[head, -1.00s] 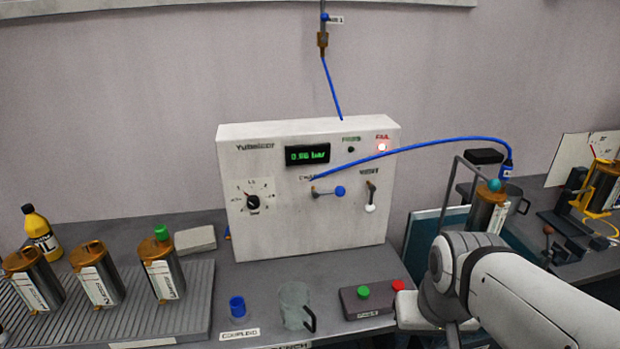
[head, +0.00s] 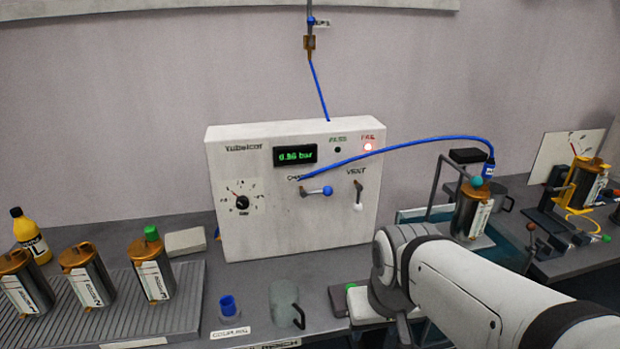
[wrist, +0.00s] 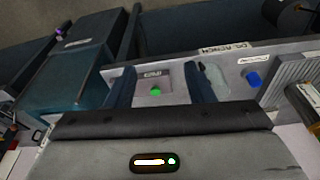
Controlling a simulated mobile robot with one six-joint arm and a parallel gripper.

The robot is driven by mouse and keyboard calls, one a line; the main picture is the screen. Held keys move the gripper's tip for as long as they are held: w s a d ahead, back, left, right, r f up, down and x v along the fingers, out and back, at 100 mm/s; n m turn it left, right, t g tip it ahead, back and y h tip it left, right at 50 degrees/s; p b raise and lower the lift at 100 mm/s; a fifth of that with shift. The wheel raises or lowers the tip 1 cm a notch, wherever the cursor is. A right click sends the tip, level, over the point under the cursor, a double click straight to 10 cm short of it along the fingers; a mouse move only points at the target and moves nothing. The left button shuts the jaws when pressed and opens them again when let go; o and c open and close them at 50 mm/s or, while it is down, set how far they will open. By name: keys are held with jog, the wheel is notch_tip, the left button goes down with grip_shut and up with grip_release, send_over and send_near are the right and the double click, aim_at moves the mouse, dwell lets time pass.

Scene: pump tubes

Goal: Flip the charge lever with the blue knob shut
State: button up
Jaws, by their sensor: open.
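The charge lever (head: 310,191) is on the front of the white tester box (head: 290,235). It lies about level, with its blue knob (head: 327,190) at the right end. My gripper (wrist: 160,88) is open and empty in the wrist view. Its two dark fingers are spread over the bench, with the green button (wrist: 156,91) of the control box showing between them. My gripper is hidden behind my arm in the head view. My arm is low and right of the lever, apart from it. The lever is not in the wrist view.
The vent lever (head: 358,195) with a white knob hangs down right of the charge lever. A blue hose (head: 400,143) arches from the tester to a tube at right. A clear mug (head: 287,305) and blue coupling (head: 228,305) stand in front. The red fail lamp (head: 368,147) is lit.

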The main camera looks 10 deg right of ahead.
jog(key=shift+w+r, duration=0.1)
jog(key=shift+c, duration=0.8)
jog(key=shift+t+y, duration=0.7)
jog(key=shift+y, duration=0.2)
jog(key=w+r+p, duration=0.1)
jog(key=w+r, duration=0.2)
jog(key=w, duration=0.2)
jog(key=w+r+p, duration=0.2)
jog(key=w+r, duration=0.1)
jog(key=w, duration=0.3)
jog(key=w+r+p, duration=0.2)
jog(key=w+r, duration=0.1)
jog(key=w, duration=0.2)
jog(key=shift+w+a+r, duration=0.1)
jog(key=shift+w+r, duration=0.05)
jog(key=shift+w, duration=0.05)
grip_shut()
jog(key=w+d+r+t+p, duration=0.1)
jog(key=w+d+r+p, duration=0.1)
jog(key=w, duration=0.7)
jog(key=w+d+r+t+y+p, duration=0.1)
jog(key=w+d+r+p, duration=0.1)
jog(key=w, duration=0.7)
jog(key=shift+r+p, duration=0.35)
jog(key=shift+p, duration=0.1)
jog(key=shift+a, duration=0.1)
